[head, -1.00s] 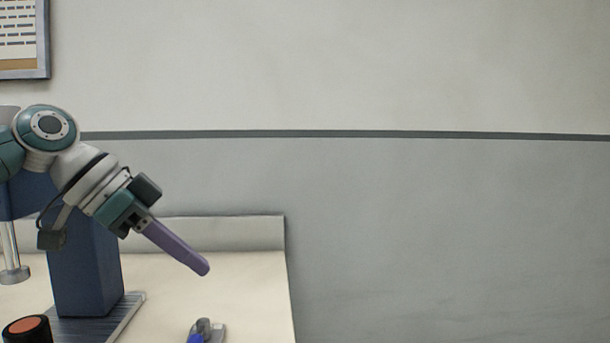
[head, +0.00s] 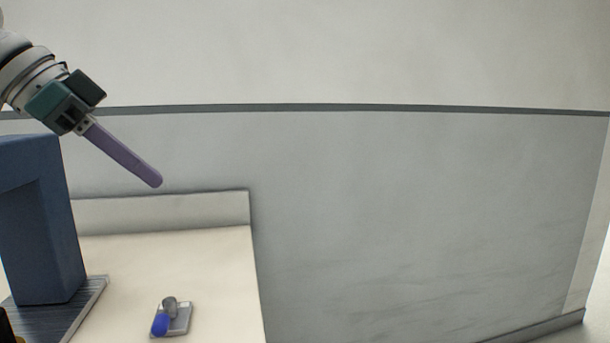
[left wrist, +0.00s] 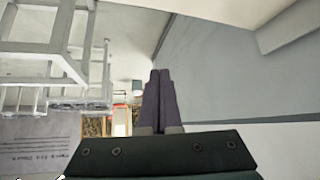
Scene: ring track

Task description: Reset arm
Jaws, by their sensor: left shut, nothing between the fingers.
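My left gripper (head: 154,180) comes in from the upper left in the head view, its purple fingers pressed together and pointing down to the right. It is shut and empty, held in the air above the back edge of the table. The left wrist view shows the same fingers (left wrist: 160,76) closed together, with nothing between them. My right gripper is in neither view.
The cream table (head: 215,265) has a low back ledge (head: 165,207). On it stand a blue block-like column (head: 45,230) on a ridged metal plate (head: 85,305) and a small grey stand with a blue part (head: 182,318). The grey wall (head: 420,210) is clear at right.

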